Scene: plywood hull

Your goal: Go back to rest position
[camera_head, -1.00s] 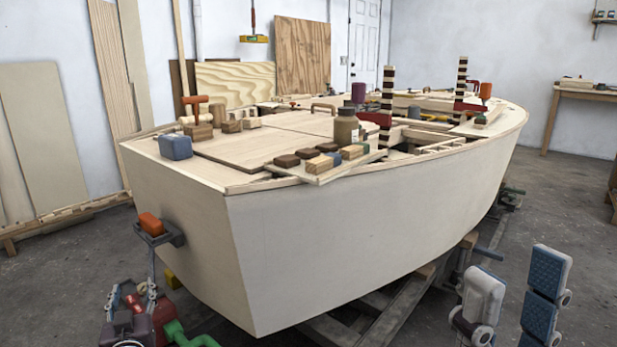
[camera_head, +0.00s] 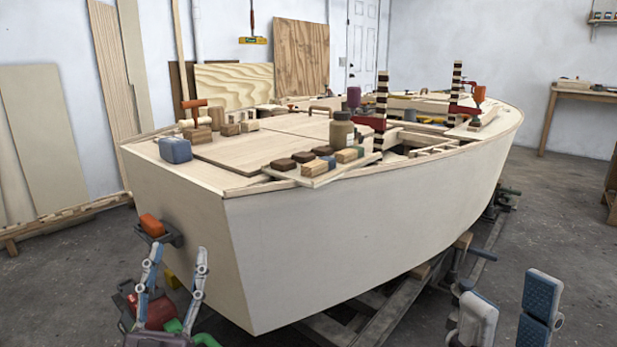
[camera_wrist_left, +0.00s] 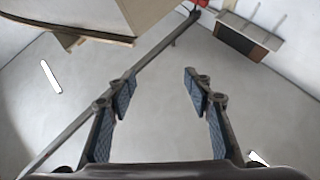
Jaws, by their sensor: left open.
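My left gripper (camera_head: 176,262) is at the lower left of the head view, in front of the hull's flat end. Its two blue-and-white fingers point up and stand apart. In the left wrist view the left gripper (camera_wrist_left: 160,84) is open, with nothing between its pads. My right gripper (camera_head: 512,288) is at the lower right of the head view, beside the hull. Its two padded fingers stand well apart, with nothing seen between them. The lower parts of both grippers are cut off by the frame edge.
The plywood hull (camera_head: 300,255) fills the middle, with blocks, a jar (camera_head: 342,132) and clamps on its deck. An orange block (camera_head: 151,226) sits on a small bracket at its end. Red and green items (camera_head: 158,312) lie behind my left gripper. Floor (camera_head: 570,215) at right is clear.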

